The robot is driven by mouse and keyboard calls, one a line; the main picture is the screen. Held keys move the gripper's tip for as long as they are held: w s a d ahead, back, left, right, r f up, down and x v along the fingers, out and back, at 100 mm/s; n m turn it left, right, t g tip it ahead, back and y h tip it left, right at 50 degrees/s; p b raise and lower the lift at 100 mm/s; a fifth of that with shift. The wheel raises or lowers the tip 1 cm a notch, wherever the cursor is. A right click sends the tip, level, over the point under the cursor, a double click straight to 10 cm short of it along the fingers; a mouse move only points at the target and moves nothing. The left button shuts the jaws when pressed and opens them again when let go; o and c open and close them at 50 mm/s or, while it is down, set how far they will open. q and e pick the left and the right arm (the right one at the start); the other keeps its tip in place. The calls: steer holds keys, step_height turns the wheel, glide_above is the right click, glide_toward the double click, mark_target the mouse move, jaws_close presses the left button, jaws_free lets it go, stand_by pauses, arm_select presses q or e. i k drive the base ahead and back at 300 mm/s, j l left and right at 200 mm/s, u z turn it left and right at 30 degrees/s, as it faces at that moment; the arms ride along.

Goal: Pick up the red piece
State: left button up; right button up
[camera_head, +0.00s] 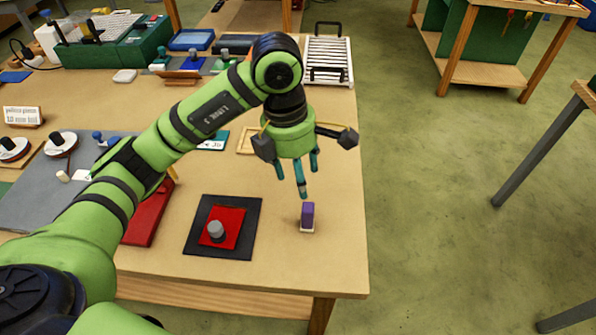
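A flat red square piece (233,219) with a grey knob (216,230) on it lies on a black square mat (248,243) near the table's front edge. My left gripper (298,178) points down above the table, to the right of and beyond the red piece. Its teal fingers are spread apart, with nothing seen between them. Its fingertips show just above a small purple block (307,214) with a white base; whether they touch it is hard to tell. My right gripper is not in view.
A long red case (147,218) lies left of the black mat, partly behind my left arm. A white slatted rack (328,60), a green case (118,50) and blue trays (192,40) stand at the back. The table's right side is mostly bare.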

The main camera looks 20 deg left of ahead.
mark_target(222, 220)
steer(key=u, duration=1.3)
